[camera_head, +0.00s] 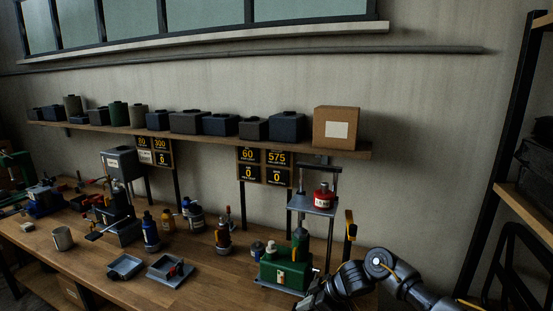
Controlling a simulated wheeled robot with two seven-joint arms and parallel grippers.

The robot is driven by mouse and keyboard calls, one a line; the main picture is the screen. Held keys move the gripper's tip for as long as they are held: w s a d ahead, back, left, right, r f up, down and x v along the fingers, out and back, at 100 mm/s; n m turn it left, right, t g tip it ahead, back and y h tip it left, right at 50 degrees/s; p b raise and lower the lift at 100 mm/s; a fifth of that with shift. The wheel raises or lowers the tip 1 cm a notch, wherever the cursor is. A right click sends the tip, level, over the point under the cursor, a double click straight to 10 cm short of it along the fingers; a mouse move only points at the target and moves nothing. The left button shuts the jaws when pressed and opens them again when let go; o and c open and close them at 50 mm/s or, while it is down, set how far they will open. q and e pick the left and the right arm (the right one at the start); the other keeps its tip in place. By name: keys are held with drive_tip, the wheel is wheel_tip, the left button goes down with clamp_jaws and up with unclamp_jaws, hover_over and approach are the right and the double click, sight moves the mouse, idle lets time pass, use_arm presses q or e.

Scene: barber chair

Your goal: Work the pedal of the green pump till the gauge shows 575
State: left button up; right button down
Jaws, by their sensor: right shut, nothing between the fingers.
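The green pump (284,273) stands at the front right of the wooden bench, under a press frame. A red can (324,196) sits on the press's plate above it. The display board (264,166) behind reads 60 and 575 in its top row and 0 and 0 below. My right gripper (312,301) is low at the pump's front right side, dark and partly cut off by the bottom edge; it is shut and empty. The pedal cannot be made out and may be behind my gripper. Whether they touch is unclear. My left gripper is out of view.
A second board (154,151) and another press (120,166) stand further left. Bottles, two grey trays (170,271) and a mug (62,238) are on the bench (95,268). A shelf with dark boxes and a cardboard box (336,128) runs above. A rack (520,130) is at right.

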drive_tip(key=shift+r, duration=0.15)
drive_tip(key=shift+r+p, duration=0.3)
drive_tip(key=shift+r, duration=2.65)
